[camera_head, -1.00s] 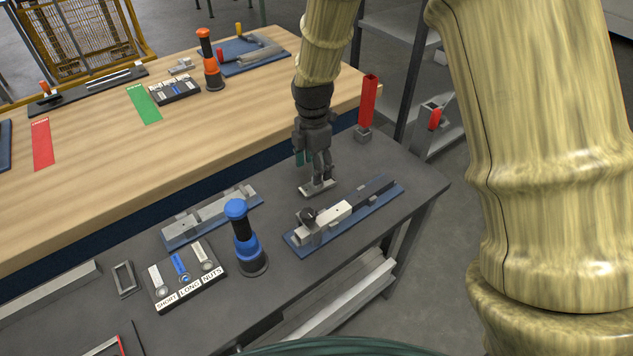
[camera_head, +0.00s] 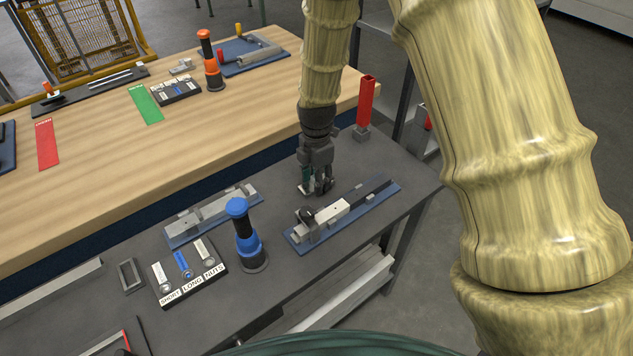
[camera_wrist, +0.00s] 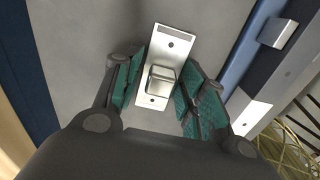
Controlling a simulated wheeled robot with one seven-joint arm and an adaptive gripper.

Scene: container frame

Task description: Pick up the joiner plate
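The joiner plate (camera_wrist: 174,46) is a flat silver plate with holes and a raised block (camera_wrist: 160,80). In the wrist view it lies on the dark grey bench top. My gripper (camera_wrist: 162,92) is above it, with its teal-padded fingers on either side of the raised block. Narrow gaps show between pads and block, so the fingers look open. In the head view my gripper (camera_head: 318,188) is low over the bench, and it hides most of the plate.
A blue fixture (camera_head: 295,240) with metal bars stands just in front of my gripper. A blue-handled tool (camera_head: 245,235) stands to the left, near a parts tray (camera_head: 190,275). A red upright piece (camera_head: 366,102) stands behind right. Bare bench lies left of the gripper.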

